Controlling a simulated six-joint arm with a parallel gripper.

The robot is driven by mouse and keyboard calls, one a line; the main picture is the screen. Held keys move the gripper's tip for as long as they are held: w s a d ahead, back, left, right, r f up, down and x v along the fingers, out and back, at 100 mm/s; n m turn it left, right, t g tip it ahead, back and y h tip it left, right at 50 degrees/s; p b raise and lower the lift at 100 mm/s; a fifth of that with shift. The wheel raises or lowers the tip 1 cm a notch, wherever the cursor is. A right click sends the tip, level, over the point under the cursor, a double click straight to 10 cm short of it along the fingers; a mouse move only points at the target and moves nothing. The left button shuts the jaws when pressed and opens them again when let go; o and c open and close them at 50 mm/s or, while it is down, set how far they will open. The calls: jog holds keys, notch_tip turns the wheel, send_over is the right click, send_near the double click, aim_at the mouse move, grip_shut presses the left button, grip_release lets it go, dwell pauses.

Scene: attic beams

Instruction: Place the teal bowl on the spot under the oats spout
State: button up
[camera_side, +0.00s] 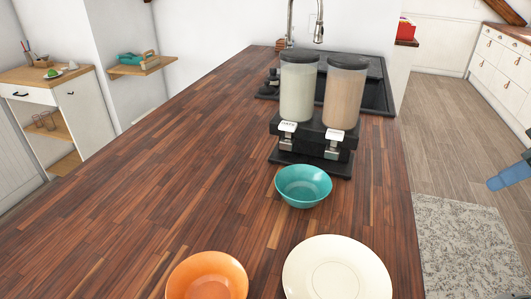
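The teal bowl (303,187) stands upright and looks empty on the wooden counter, just in front of the dispenser. Its back rim overlaps the front edge of the dispenser's black base (338,170) in this view; I cannot tell whether they touch. The double dispenser has two clear canisters with dark lids. The left canister (298,92) holds pale contents, and the label on its spout (287,134) appears to read oats. The right canister (344,98) holds brownish contents above a second spout (334,145). My gripper is not in view; only a blue-grey piece of my arm shows at the right edge.
An orange bowl (207,277) and a cream plate (337,270) lie at the counter's near end. A dark sink area with a tap (318,32) is behind the dispenser. The counter (190,160) left of the dispenser is clear.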

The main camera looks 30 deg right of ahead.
jog(key=shift+w, duration=0.15)
grip_shut()
jog(key=w+a+f+n+g, duration=0.1)
jog(key=w+a+f+n, duration=0.1)
jog(key=w+a, duration=0.3)
jog(key=w+a+f+n+g+y, duration=0.1)
jog(key=w+a+f, duration=0.4)
jog(key=w, duration=0.5)
jog(key=shift+w+a+n, duration=0.35)
jog(key=shift+a+n, duration=0.05)
jog(key=shift+a, duration=0.3)
